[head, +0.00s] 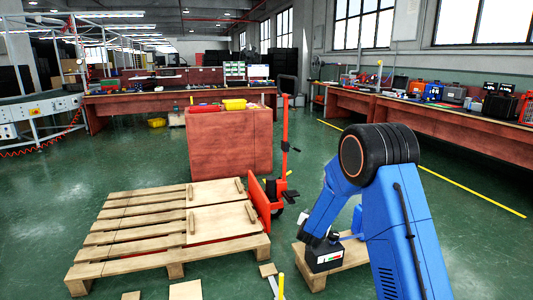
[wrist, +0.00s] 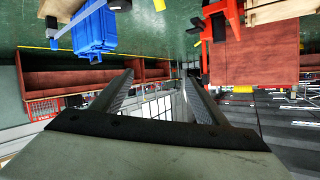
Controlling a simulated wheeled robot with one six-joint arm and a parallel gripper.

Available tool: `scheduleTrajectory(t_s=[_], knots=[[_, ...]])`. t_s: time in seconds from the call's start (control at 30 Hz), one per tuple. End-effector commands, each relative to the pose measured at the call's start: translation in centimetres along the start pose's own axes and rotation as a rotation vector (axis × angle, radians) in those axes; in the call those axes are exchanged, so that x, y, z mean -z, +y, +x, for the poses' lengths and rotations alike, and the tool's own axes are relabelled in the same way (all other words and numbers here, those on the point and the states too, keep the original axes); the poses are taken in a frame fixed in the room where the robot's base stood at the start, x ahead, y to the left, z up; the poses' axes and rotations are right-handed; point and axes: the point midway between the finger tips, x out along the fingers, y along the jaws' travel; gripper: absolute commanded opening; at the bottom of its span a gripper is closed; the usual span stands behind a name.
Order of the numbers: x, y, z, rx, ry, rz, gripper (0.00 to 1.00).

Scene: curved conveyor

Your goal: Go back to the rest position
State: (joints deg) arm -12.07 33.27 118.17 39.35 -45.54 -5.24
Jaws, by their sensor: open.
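My gripper (wrist: 160,76) is open and empty in the wrist view, its two dark fingers spread apart with the room showing between them. Nothing touches the fingers there. The wrist view shows the room upside down. In the head view my blue arm is bent at the right, its forearm running down to the left. The fingers cannot be made out in the head view.
A large wooden pallet (head: 150,242) lies left of my arm. Behind it stand a red pallet jack (head: 283,165) and a red-brown crate (head: 230,145). The small pallet (head: 345,262) is beside my arm. A long workbench (head: 425,115) lines the right. Green floor is clear at left.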

Motion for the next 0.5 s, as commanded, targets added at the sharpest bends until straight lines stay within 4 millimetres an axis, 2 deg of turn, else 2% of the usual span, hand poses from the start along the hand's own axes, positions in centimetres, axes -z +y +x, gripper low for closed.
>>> scheduleTrajectory(t_s=[0.03, 0.2, 0.5], knots=[[1.3, -0.2, -1.1, 0.017, -0.016, 0.004, 0.67], [4.3, -0.8, -4.7, 0.076, -0.086, 0.002, 0.67], [8.3, -0.7, -12.1, 0.166, -0.210, -0.025, 0.67]])
